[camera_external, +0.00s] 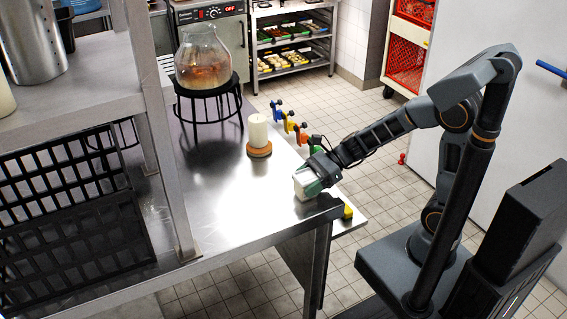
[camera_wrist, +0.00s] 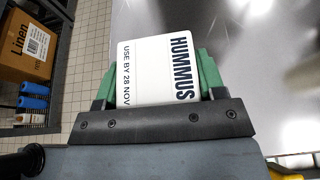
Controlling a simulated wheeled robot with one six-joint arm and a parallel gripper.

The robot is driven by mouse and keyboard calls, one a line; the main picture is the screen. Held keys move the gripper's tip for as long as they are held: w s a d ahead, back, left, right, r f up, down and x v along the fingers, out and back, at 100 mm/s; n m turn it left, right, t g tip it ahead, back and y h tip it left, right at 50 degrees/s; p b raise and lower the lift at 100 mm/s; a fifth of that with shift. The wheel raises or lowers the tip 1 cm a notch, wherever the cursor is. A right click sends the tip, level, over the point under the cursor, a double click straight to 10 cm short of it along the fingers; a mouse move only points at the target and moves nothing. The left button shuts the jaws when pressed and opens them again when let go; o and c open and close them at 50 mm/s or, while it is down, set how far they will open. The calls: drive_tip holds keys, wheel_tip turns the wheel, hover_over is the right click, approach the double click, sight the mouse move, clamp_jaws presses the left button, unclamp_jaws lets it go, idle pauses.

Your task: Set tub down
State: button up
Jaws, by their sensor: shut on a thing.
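The tub is white, with a label reading "HUMMUS" and "USE BY 28 NOV" in the wrist view (camera_wrist: 150,72). In the external view the tub (camera_external: 303,186) is at the near right corner of the steel table (camera_external: 215,205). My gripper (camera_external: 316,178) is shut on the tub, with one green finger on each side of it in the wrist view (camera_wrist: 155,85). I cannot tell whether the tub's underside touches the table top.
A candle (camera_external: 257,131) on a round wooden base stands farther back on the table. A glass jar (camera_external: 203,57) sits on a black stand behind it. A black crate (camera_external: 75,215) is at the left, by a shelf post. The middle of the table is clear.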

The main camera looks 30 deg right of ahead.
drive_tip(key=o, duration=1)
drive_tip(key=shift+f, duration=0.1)
drive_tip(key=shift+r, duration=0.3)
drive_tip(key=p+v, duration=0.1)
drive_tip(key=v, duration=1.1)
drive_tip(key=s+d+f+n+t+h, duration=0.1)
drive_tip(key=d+n+h, duration=0.3)
drive_tip(key=d+n, duration=0.1)
drive_tip(key=s+d+f+n+t+h, duration=0.1)
drive_tip(key=d+n+h, duration=0.4)
drive_tip(key=d+n, duration=0.1)
drive_tip(key=s+d+f+n+t+h, duration=0.1)
drive_tip(key=d+n+h, duration=0.3)
drive_tip(key=d+n, duration=0.2)
drive_tip(key=shift+d+f+n, duration=0.15)
drive_tip(key=shift+f+n, duration=0.1)
drive_tip(key=shift+n, duration=0.25)
